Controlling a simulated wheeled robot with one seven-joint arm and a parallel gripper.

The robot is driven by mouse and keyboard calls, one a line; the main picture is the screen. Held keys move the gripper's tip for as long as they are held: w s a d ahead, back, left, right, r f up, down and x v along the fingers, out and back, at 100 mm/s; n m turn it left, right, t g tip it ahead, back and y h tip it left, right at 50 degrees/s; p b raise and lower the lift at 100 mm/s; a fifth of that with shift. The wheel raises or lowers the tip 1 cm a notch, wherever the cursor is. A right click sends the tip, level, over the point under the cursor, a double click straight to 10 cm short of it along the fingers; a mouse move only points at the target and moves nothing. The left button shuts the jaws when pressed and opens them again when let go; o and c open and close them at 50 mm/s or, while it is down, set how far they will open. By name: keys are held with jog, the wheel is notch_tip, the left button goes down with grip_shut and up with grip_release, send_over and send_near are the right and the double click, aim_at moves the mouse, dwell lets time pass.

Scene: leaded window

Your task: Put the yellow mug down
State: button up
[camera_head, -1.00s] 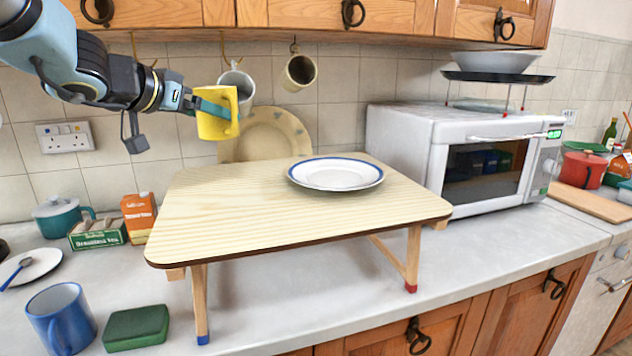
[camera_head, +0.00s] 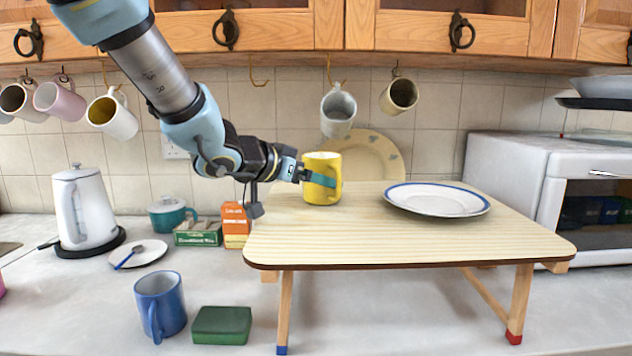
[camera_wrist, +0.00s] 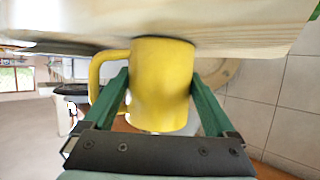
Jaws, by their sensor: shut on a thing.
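The yellow mug (camera_head: 322,165) is upright at the back left part of the small wooden folding table (camera_head: 350,235). My gripper (camera_head: 318,181) is shut on the mug's sides, with its green fingers around the body. In the wrist view the mug (camera_wrist: 162,90) sits between both fingers (camera_wrist: 161,80), its handle to the left. The table (camera_wrist: 235,25) fills the top of that view, right at the mug's end. I cannot tell whether the mug's base touches the tabletop or is slightly above it.
A white plate with a blue rim (camera_head: 437,199) lies on the table, right of the mug. An orange carton (camera_head: 236,225) stands left of the table. Mugs hang behind, including a grey one (camera_head: 338,112). The tabletop's front left is clear.

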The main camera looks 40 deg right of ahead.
jog(key=shift+f, duration=0.15)
jog(key=o, duration=1.4)
jog(key=shift+r, duration=0.3)
jog(key=p+v, duration=0.1)
jog(key=v, duration=1.1)
jog(key=shift+f, duration=0.1)
jog(key=shift+w, duration=0.1)
